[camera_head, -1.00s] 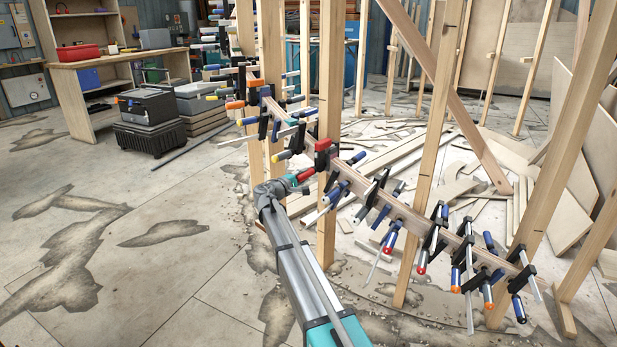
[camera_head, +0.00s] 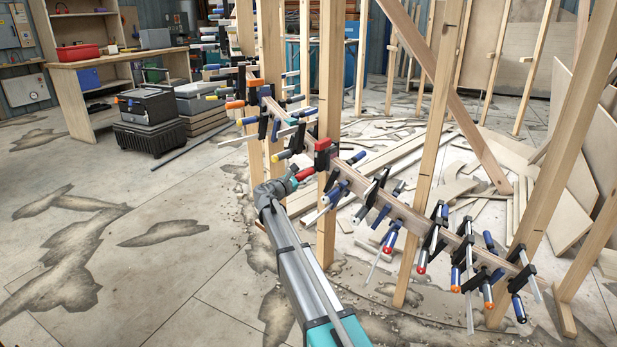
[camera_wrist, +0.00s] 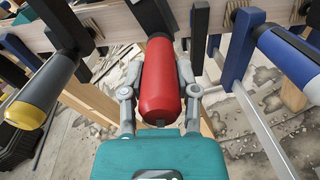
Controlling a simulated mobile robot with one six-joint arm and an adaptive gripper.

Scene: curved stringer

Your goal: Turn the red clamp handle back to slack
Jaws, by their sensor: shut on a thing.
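The red clamp handle (camera_wrist: 160,82) stands in the middle of the wrist view, between the two fingers of my gripper (camera_wrist: 158,95). The fingers are shut on it from both sides. In the head view the red handle (camera_head: 305,174) shows at the end of my arm, just left of the red clamp's head (camera_head: 323,153) on the curved wooden stringer (camera_head: 405,212). My gripper (camera_head: 296,178) is small in that view and its fingers are hard to make out.
A clamp with a black and yellow handle (camera_wrist: 40,92) stands close on the left, and one with a blue handle (camera_wrist: 288,58) on the right. Wooden posts (camera_head: 330,120) rise beside the stringer. The floor left of my arm is clear.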

